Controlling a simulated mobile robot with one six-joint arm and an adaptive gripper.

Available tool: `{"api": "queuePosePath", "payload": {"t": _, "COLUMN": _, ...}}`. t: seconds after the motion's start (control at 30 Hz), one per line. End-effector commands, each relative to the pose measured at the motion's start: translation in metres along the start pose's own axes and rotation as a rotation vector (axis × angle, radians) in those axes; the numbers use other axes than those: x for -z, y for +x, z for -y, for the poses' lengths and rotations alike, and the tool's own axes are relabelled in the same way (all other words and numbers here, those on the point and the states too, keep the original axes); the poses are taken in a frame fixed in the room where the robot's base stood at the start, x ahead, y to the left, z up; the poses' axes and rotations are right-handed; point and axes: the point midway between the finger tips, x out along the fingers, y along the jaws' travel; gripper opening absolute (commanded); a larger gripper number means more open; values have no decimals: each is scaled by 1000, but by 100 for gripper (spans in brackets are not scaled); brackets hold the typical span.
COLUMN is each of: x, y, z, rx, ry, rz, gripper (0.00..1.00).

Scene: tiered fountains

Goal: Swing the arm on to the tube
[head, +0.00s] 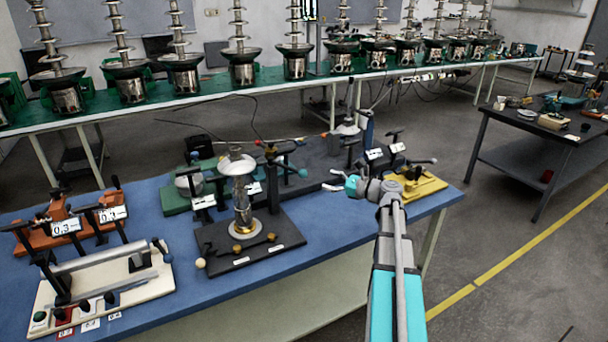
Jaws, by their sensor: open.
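A grey metal tube (100,258) lies across black supports on a cream base plate (155,288) at the front left of the blue table; I take it as the task's tube. My arm reaches in from the lower right. My gripper (332,180) is over the table's right part, pointing left, with its pale fingers apart and nothing seen between them. It is well to the right of the tube, with a black-based fixture between them in the picture.
The black-based fixture (285,238) holds an upright metal piece with a white dish (236,164). Orange clamps (112,198) stand behind the tube. A yellow fixture (420,186) is right of my gripper. Tiered fountains line the back bench. The blue table's front middle is clear.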

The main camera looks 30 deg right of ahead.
Motion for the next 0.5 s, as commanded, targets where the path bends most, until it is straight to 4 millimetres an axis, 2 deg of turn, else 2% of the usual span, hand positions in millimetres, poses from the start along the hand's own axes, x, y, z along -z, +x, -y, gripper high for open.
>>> {"api": "queuePosePath", "payload": {"t": 0.5, "x": 0, "y": 73, "z": 0, "rx": -1, "ry": 0, "rz": 0, "gripper": 78}}
